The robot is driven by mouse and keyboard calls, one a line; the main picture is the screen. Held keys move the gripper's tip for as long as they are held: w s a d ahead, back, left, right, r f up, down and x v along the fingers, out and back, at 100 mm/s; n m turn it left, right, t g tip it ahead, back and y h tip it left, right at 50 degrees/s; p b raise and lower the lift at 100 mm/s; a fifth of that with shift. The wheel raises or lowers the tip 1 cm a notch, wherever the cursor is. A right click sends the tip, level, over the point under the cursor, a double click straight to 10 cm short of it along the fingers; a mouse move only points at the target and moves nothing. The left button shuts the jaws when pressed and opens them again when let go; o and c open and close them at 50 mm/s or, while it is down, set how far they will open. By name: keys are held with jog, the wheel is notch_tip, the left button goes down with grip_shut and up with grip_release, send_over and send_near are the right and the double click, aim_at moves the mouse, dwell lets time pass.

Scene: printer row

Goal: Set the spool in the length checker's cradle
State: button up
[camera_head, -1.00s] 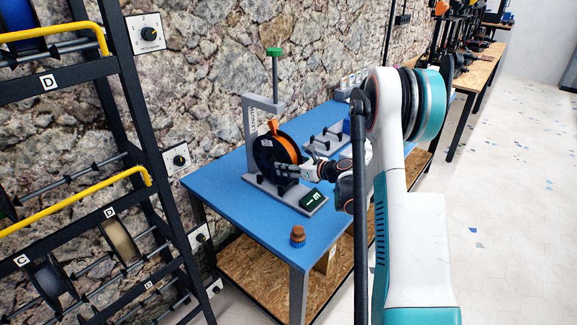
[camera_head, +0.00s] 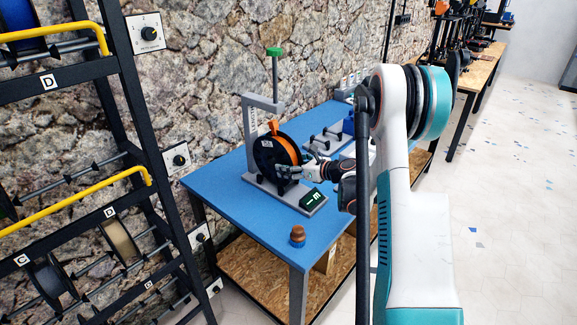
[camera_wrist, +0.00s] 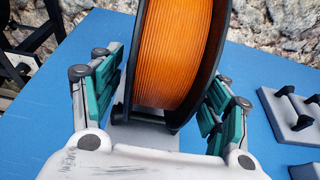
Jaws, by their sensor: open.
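The spool (camera_head: 277,152), black-flanged with orange filament, stands upright on the length checker (camera_head: 267,184), a grey frame with a post and green knob. In the wrist view the spool (camera_wrist: 172,60) rests low against a dark roller or bar of the cradle; its full seating there is partly hidden. My gripper (camera_head: 299,170) is at the spool's right front side. In the wrist view my gripper (camera_wrist: 168,78) is open, its teal-padded fingers on either side of the spool, with gaps visible beside both flanges.
A lit green display (camera_head: 311,199) sits at the checker's front. A small brown cork-topped jar (camera_head: 298,236) stands near the blue table's (camera_head: 240,212) front edge. Another grey stand (camera_head: 328,139) is behind my gripper. A spool rack (camera_head: 135,110) is at the left.

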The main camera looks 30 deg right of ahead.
jog(key=v, duration=1.1)
jog(key=shift+r, duration=0.1)
